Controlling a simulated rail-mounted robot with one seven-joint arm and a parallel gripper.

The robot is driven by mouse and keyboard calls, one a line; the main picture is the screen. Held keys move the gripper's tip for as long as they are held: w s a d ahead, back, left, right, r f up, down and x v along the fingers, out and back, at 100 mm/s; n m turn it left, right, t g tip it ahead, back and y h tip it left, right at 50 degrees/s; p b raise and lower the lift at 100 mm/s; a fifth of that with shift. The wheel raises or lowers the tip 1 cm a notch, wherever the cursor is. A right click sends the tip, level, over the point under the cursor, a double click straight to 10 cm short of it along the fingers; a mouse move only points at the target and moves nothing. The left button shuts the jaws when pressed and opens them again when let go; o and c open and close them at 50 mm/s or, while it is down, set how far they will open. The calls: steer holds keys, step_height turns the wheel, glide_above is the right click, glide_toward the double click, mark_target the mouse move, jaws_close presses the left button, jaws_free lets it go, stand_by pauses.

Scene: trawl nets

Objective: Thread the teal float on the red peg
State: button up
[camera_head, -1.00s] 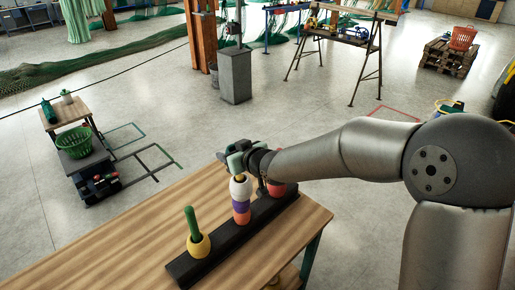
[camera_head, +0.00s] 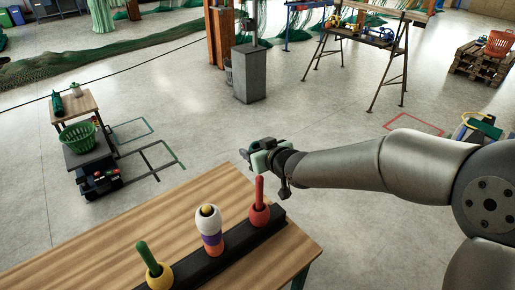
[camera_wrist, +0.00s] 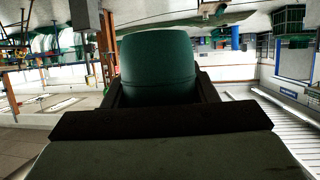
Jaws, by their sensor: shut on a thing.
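The teal float (camera_wrist: 158,62) fills the middle of the wrist view, held between the two dark fingers of my gripper. In the head view the float (camera_head: 263,158) shows pale teal at the arm's end, partly hidden by my gripper (camera_head: 258,154). The red peg (camera_head: 259,188) stands upright at the far right end of a dark bar (camera_head: 231,238). A red float (camera_head: 259,216) sits around its base. The held float appears just above the peg's tip in the picture; whether it is directly over the peg I cannot tell.
The middle yellow peg (camera_head: 208,209) carries white (camera_head: 207,225), purple (camera_head: 211,240) and orange (camera_head: 213,250) floats. A green peg (camera_head: 148,255) with a yellow float (camera_head: 159,277) stands at the near left end. The wooden table (camera_head: 190,215) is clear left of the bar.

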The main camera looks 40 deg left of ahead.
step_height(320, 180, down, 9)
steer(key=b, duration=0.7)
steer(key=shift+f+b, duration=0.15)
steer(key=shift+b, duration=0.2)
steer(key=o, duration=1.1)
